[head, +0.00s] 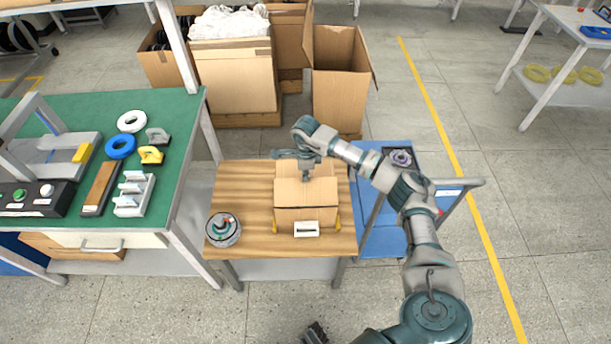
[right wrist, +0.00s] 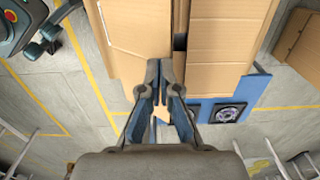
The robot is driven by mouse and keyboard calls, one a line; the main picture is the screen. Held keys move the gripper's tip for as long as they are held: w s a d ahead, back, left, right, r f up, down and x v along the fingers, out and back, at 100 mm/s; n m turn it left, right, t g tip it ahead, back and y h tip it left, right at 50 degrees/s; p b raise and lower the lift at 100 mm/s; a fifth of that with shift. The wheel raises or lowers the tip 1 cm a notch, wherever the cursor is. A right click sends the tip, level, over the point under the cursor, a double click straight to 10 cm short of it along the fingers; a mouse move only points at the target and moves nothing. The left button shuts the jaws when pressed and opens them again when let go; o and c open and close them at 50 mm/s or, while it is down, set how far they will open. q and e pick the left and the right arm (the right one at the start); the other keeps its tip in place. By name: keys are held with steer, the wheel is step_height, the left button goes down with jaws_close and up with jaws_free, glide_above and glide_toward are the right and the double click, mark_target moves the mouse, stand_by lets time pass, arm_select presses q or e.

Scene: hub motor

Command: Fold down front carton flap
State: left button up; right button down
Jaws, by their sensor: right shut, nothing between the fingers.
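Contact is unclear.
A round grey hub motor (head: 223,230) sits at the left of the wooden table (head: 260,178). A blue cart (head: 380,238) stands close on the right. A green workbench (head: 180,108) is at the left, and open boxes (head: 340,85) stand behind.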

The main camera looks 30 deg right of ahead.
mark_target(306, 185)
steer(key=shift+f+b, duration=1.3)
steer(key=shift+f, duration=1.45)
step_height(306, 185, up, 9)
steer(key=p, duration=0.5)
steer(key=shift+r+p, duration=0.15)
steer(key=shift+p, duration=0.15)
